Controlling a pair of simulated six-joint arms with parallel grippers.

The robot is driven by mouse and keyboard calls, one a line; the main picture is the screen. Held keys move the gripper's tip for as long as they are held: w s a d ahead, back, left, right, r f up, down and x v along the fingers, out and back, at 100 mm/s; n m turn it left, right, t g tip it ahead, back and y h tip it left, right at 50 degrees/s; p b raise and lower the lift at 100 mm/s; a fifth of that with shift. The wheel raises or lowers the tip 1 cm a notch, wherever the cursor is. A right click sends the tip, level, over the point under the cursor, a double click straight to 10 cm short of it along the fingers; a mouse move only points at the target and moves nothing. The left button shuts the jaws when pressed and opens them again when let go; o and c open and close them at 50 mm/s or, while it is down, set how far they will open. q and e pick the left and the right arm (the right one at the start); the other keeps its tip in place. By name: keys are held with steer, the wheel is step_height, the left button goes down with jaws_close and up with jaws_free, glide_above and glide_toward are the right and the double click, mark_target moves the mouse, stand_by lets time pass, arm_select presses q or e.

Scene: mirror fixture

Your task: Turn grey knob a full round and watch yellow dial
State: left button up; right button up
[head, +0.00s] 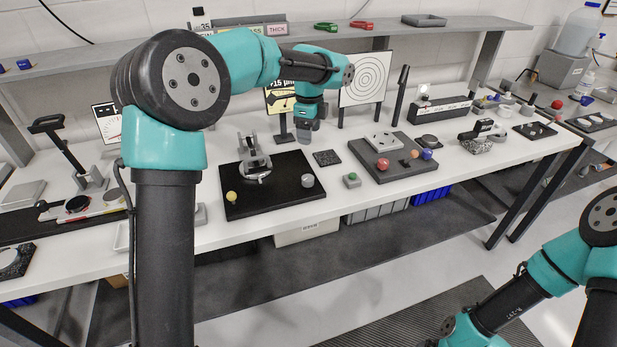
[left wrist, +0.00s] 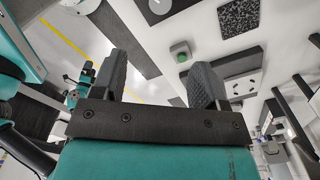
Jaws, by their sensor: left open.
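The grey knob (head: 308,181) is a short round cylinder at the right front of a black base plate (head: 275,203). It also shows at the top edge of the left wrist view (left wrist: 160,6), partly cut off. The yellow dial (head: 280,97) is an upright panel behind the plate, reading "+15 µm", partly covered by my left arm. My left gripper (head: 305,138) hangs above the back right of the plate, apart from the knob. In the left wrist view its two fingers (left wrist: 160,82) are spread with nothing between them. My right arm is at the lower right; its gripper does not show.
A grey mirror fixture (head: 253,157) and a yellow ball (head: 231,196) stand on the plate. A green button (head: 351,180) and a dark textured square (head: 327,157) lie to its right. A grey tray with coloured balls (head: 395,172) is farther right. A target board (head: 365,78) stands behind.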

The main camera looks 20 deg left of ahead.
mark_target(309, 177)
arm_select(q)
step_height(309, 177, down, 17)
steer(key=shift+r, duration=0.15)
stand_by(0.5)
steer(key=c, duration=0.9)
steer(key=shift+n, duration=0.4)
steer(key=n, duration=0.6)
steer(key=shift+w, duration=0.1)
steer(key=n, duration=0.3)
steer(key=shift+a+n, duration=0.1)
steer(key=shift+n, duration=0.3)
steer(key=shift+w+n, duration=0.1)
steer(key=shift+n, duration=1.9)
